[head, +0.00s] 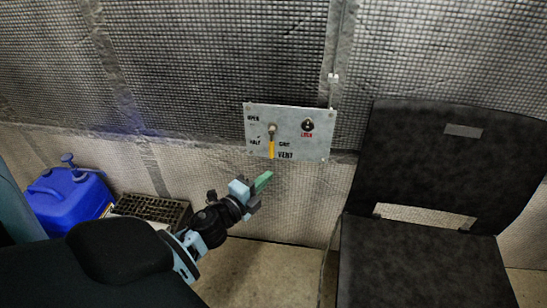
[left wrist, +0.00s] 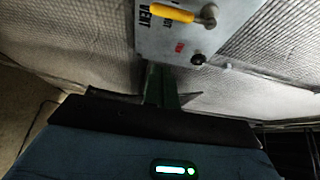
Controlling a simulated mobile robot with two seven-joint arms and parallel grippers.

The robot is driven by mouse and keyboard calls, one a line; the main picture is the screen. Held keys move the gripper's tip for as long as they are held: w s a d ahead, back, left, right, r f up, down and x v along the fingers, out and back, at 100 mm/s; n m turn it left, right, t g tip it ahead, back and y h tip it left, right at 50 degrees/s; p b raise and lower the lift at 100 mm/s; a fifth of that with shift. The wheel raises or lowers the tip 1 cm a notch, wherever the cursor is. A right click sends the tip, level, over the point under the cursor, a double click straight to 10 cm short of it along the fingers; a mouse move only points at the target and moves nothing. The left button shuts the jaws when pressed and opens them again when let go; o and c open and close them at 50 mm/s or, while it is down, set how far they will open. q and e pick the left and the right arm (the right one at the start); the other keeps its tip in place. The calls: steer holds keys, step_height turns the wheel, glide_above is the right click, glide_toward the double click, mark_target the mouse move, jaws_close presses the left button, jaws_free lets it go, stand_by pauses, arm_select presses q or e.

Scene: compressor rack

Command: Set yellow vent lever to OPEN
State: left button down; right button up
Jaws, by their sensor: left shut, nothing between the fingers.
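The yellow vent lever (head: 271,149) hangs from a pivot on a pale metal panel (head: 315,147) on the wall. It points straight down, between the HALF mark at lower left and another small mark at right; OPEN is printed at upper left. In the left wrist view the lever (left wrist: 172,13) shows at the top, on the panel (left wrist: 217,15). My left gripper (head: 264,182) has green fingers, shut and empty. It is below the panel, apart from the lever; its fingers also show in the left wrist view (left wrist: 160,84). My right gripper is not in view.
A black knob (head: 307,125) with a red label sits right of the lever on the panel. A dark chair (head: 420,250) stands at right. A blue jug (head: 68,200) and a dark crate (head: 150,208) are at left. The floor between is bare.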

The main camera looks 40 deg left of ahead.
mark_target(272, 144)
arm_select(q)
steer(key=shift+w, duration=0.15)
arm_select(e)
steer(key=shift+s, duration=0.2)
arm_select(q)
steer(key=w+a+b, duration=0.1)
steer(key=w+a, duration=0.3)
steer(key=w, duration=0.4)
steer(key=shift+w, duration=0.15)
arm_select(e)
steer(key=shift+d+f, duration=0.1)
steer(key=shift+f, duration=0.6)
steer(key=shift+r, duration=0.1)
